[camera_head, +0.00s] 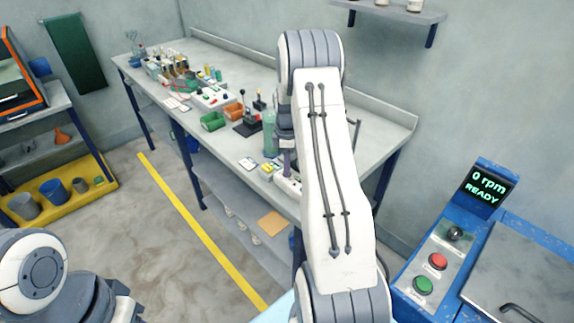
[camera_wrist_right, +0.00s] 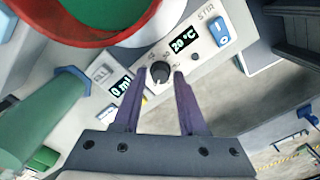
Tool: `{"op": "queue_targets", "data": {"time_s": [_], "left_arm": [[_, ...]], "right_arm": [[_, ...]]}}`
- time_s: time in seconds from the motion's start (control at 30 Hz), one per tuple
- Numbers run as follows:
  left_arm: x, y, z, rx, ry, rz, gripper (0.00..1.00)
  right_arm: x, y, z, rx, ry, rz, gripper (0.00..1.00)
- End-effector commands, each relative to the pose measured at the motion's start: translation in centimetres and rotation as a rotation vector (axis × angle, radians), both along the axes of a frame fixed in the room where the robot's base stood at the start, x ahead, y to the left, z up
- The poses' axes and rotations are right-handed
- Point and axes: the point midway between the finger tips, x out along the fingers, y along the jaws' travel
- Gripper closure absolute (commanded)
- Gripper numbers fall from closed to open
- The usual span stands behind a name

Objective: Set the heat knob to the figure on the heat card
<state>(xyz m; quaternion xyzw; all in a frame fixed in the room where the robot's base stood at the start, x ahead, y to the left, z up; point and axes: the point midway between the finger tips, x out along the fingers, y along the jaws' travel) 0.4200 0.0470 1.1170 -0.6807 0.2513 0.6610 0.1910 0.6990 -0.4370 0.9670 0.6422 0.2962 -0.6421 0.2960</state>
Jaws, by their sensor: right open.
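The heat knob (camera_wrist_right: 160,72) is a small dark round knob with a pale pointer line on a white panel, in the right wrist view. A display beside it reads 20 °C (camera_wrist_right: 184,43). My right gripper (camera_wrist_right: 161,75) is open, its two purple fingers on either side of the knob. I cannot tell whether they touch it. In the head view my right arm hides most of the white device (camera_head: 288,187). A small white card (camera_head: 249,163) lies on the bench; its writing is too small to read, and I cannot tell whether it is the heat card.
A red-rimmed vessel with green inside (camera_wrist_right: 110,12) stands close above the knob. A green bottle (camera_wrist_right: 40,120), a 0 ml display (camera_wrist_right: 121,86) and a blue STIR switch (camera_wrist_right: 220,33) are nearby. The bench (camera_head: 225,165) holds bins and small items further left.

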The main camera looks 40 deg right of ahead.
Motion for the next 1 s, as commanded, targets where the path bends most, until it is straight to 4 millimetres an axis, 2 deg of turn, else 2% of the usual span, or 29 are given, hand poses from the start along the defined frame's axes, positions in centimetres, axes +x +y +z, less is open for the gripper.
{"op": "queue_targets", "data": {"time_s": [0.13, 0.37, 0.4, 0.47, 0.5, 0.77, 1.0], "left_arm": [[0.0, 0.0, 0.15, 0.0, 0.0, 0.0, 0.56], [-0.01, 0.0, 0.12, 0.0, 0.0, 0.0, 0.56], [-0.01, 0.0, 0.12, 0.0, 0.0, 0.0, 0.56], [-0.01, 0.0, 0.12, 0.0, 0.0, 0.0, 0.56], [-0.01, 0.0, 0.12, 0.0, 0.0, 0.0, 0.56], [0.0, 0.0, 0.13, 0.0, 0.0, 0.0, 0.56], [0.0, 0.0, 0.13, 0.0, 0.0, 0.0, 0.56]], "right_arm": [[-0.02, 0.03, -0.66, 0.0, 0.0, 0.0, 0.58], [0.0, 0.03, -0.71, 0.0, 0.0, 0.0, 0.58], [0.0, 0.03, -0.7, 0.0, 0.0, 0.0, 0.74], [0.0, 0.03, -0.69, 0.0, 0.0, 0.0, 0.97], [0.0, 0.03, -0.68, 0.0, 0.0, 0.0, 1.0], [0.01, 0.02, -0.65, -0.001, -0.001, -0.014, 1.0], [0.02, -0.01, -0.62, -0.001, -0.001, -0.112, 1.0]]}}
